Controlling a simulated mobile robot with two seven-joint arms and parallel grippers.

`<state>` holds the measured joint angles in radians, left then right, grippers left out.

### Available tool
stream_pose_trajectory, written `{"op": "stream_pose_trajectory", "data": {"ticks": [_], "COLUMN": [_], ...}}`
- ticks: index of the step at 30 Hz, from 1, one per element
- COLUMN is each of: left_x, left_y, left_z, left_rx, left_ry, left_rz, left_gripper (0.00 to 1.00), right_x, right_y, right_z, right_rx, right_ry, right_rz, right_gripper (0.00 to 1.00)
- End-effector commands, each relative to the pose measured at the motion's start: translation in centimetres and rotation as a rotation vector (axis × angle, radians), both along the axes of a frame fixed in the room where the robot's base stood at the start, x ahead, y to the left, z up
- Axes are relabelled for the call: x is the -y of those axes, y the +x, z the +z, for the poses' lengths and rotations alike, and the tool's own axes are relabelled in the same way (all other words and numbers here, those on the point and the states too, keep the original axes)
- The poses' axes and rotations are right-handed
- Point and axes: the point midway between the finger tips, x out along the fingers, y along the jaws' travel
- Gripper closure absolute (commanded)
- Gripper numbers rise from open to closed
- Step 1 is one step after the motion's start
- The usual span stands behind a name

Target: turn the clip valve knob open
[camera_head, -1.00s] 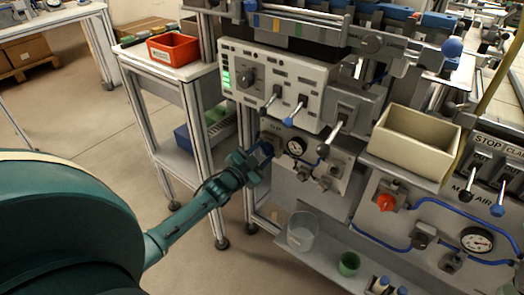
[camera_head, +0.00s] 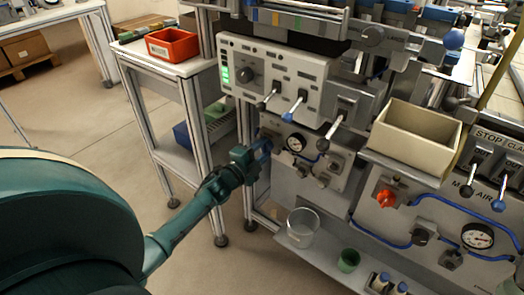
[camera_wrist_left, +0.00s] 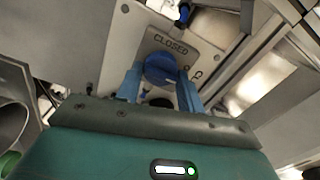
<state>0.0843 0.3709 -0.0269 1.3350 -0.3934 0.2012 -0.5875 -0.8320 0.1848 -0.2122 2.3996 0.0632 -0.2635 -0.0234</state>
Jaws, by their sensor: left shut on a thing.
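The clip valve knob is blue and round in the left wrist view (camera_wrist_left: 160,68). It sits on a light panel (camera_wrist_left: 125,40) under the printed word CLOSED. My left gripper (camera_wrist_left: 160,88) has its two blue fingers on either side of the knob and is shut on it. In the head view my left gripper (camera_head: 262,150) reaches the left end of the small panel with the gauge (camera_head: 295,143). The knob is mostly hidden behind the gripper there. My right gripper is not in view.
The control box (camera_head: 272,75) with levers overhangs just above my gripper. A cream bin (camera_head: 415,137) and a red knob (camera_head: 386,198) are to the right. A clear beaker (camera_head: 302,228) and green cup (camera_head: 348,261) stand on the shelf below.

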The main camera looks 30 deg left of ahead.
Motion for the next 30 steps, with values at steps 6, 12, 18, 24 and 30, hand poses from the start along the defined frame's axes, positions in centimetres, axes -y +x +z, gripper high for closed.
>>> {"op": "stream_pose_trajectory", "data": {"ticks": [6,12,18,24,30], "left_x": [0.04,0.04,0.03,0.02,0.02], "left_y": [-0.03,-0.03,-0.03,-0.02,-0.01], "left_z": [-0.08,-0.08,-0.07,-0.07,-0.04], "left_rx": [0.002,0.002,0.002,0.002,0.002], "left_ry": [0.039,0.044,0.043,0.043,0.043], "left_rz": [0.000,0.000,0.000,0.000,0.000], "left_gripper": [0.85,0.85,0.85,0.48,0.41], "right_x": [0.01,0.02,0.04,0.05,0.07], "right_y": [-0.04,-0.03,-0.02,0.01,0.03], "right_z": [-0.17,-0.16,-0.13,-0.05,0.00], "right_rx": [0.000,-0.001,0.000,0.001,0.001], "right_ry": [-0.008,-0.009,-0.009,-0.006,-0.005], "right_rz": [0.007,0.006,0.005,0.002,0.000], "right_gripper": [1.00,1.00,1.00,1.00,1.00]}}
